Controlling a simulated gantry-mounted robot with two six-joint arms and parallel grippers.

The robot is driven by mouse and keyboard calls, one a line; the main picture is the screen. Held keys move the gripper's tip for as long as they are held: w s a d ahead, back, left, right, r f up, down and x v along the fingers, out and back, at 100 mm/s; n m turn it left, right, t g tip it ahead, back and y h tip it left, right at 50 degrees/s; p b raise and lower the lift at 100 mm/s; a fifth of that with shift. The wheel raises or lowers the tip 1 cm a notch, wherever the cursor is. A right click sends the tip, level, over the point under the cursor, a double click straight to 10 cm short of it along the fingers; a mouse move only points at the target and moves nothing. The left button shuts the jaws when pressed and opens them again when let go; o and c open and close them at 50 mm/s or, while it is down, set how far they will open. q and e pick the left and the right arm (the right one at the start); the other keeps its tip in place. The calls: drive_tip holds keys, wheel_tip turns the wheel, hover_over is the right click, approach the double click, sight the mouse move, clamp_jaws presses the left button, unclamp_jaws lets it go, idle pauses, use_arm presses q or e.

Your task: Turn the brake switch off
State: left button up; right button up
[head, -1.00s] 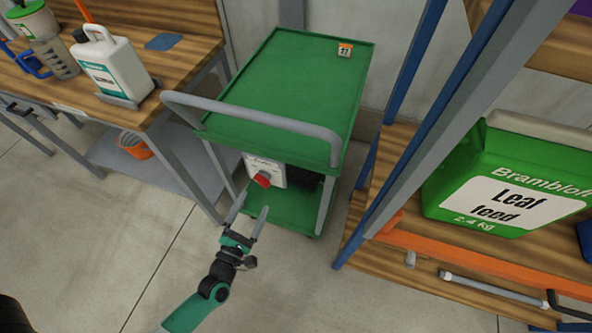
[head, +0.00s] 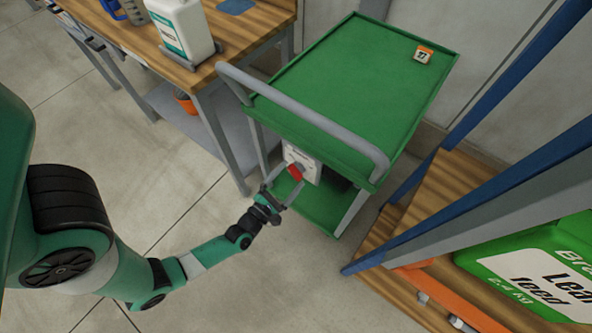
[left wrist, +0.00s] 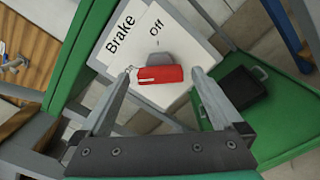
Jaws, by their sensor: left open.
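The brake switch is a red handle (left wrist: 160,74) on a white box labelled "Brake" (left wrist: 118,40), with an "Off" mark above the handle in the left wrist view. The red handle lies crosswise in that view, with a grey part behind it. In the head view the red handle (head: 296,171) shows on the white box (head: 303,157) under the green cart's top. My left gripper (head: 284,186) is open, its fingers around the switch area; in the left wrist view its fingertips (left wrist: 161,72) stand on either side of the handle, apart from it. My right gripper is not in view.
The green cart (head: 350,75) has a grey push handle (head: 300,115) above the switch and a lower shelf (head: 325,205). A black case (left wrist: 239,96) is beside the box. A wooden workbench stands left, a blue-framed shelf with a leaf feed bag (head: 540,265) right.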

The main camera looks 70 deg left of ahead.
use_arm(q)
drive_tip(key=shift+w+a, duration=0.15)
drive_tip(key=shift+w, duration=0.05)
drive_tip(key=shift+s, duration=0.15)
drive_tip(key=shift+c, duration=0.4)
drive_tip(key=c, duration=1.3)
